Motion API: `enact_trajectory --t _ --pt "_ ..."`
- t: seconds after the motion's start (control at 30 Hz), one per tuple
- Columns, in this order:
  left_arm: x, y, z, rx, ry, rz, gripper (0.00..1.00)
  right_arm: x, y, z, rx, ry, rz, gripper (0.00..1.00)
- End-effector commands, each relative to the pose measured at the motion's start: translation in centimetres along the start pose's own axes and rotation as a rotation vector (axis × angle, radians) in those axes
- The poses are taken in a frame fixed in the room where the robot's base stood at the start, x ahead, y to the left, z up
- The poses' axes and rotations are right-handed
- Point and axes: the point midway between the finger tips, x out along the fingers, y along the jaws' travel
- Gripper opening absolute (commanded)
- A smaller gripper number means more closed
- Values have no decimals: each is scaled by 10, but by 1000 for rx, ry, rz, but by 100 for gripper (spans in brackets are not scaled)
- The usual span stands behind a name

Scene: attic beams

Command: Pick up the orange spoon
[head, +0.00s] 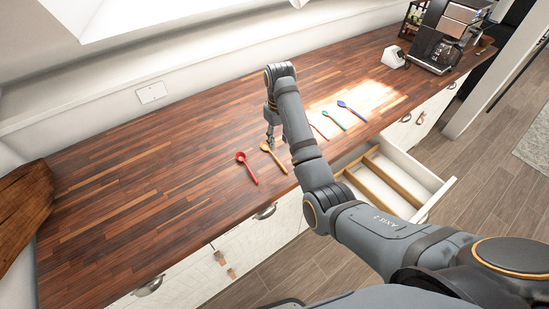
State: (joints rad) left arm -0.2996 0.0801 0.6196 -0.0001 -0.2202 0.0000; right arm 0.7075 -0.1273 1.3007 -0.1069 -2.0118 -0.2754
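A yellow-orange spoon (276,159) lies on the wooden countertop, its bowl up and to the left and its handle slanting toward the front edge. My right gripper (270,143) points down just behind its bowl. The fingers are small and seen edge-on, so I cannot tell whether they are open or touching the spoon. A second spoon (318,130), thin and reddish-orange, lies just right of my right arm, which partly hides it. My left gripper is not in view.
A red spoon (248,168) lies to the left, a green spoon (334,120) and a blue spoon (353,112) to the right. An open drawer (430,183) with dividers juts out below the counter. A coffee maker (440,40) stands at the far right.

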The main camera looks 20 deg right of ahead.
Motion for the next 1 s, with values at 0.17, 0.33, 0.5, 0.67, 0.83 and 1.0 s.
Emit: enact_trajectory --t 0.17,0.33,0.5,0.67,0.83,1.0 --pt "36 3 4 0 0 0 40 36 0 0 1 0 0 38" --pt "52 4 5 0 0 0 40 52 0 0 1 2 1 38" --pt "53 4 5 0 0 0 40 54 1 0 1 1 1 38" --pt "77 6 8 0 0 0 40 78 1 0 1 1 1 38" --pt "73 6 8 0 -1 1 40 96 2 0 1 -1 0 38" --pt "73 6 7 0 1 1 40 101 2 -1 1 2 1 38"
